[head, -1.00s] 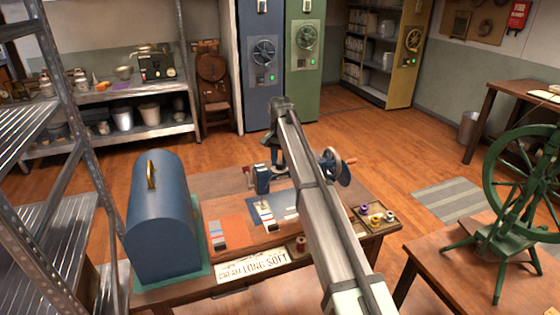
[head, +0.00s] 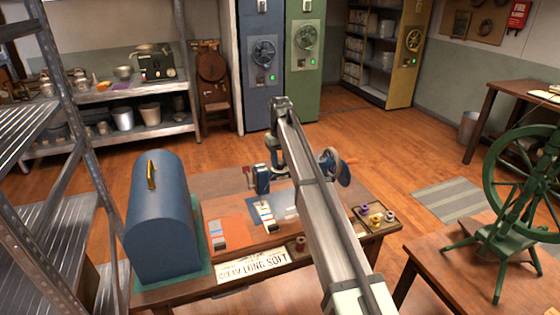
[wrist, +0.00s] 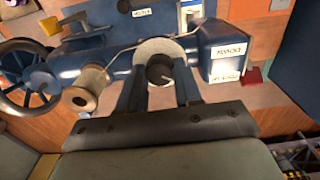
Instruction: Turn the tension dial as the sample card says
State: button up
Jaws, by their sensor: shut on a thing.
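The tension dial (wrist: 160,70) is a dark round knob on a pale disc, on the side of a blue machine (wrist: 122,62), seen in the wrist view. My gripper (wrist: 160,82) has its two fingers on either side of the knob, shut on it. Small white labels on the machine's block are too blurred to read. In the head view the machine's blue block (head: 261,180) stands on the wooden table, and my arm hides the dial. A card with coloured bars (head: 264,214) lies in front of the machine.
A blue domed case (head: 160,220) with a brass handle stands at the table's left. A small tray (head: 372,228) of spools sits at the right. A green spinning wheel (head: 497,235) stands on another table. A metal shelf rack (head: 75,140) is at the left.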

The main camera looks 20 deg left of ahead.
aim_at(280, 163)
jog(key=shift+n, duration=0.4)
jog(key=o, duration=1)
jog(key=shift+o, duration=0.2)
jog(key=shift+r, duration=0.15)
notch_tip(280, 163, up, 14)
jog(key=shift+f, duration=0.2)
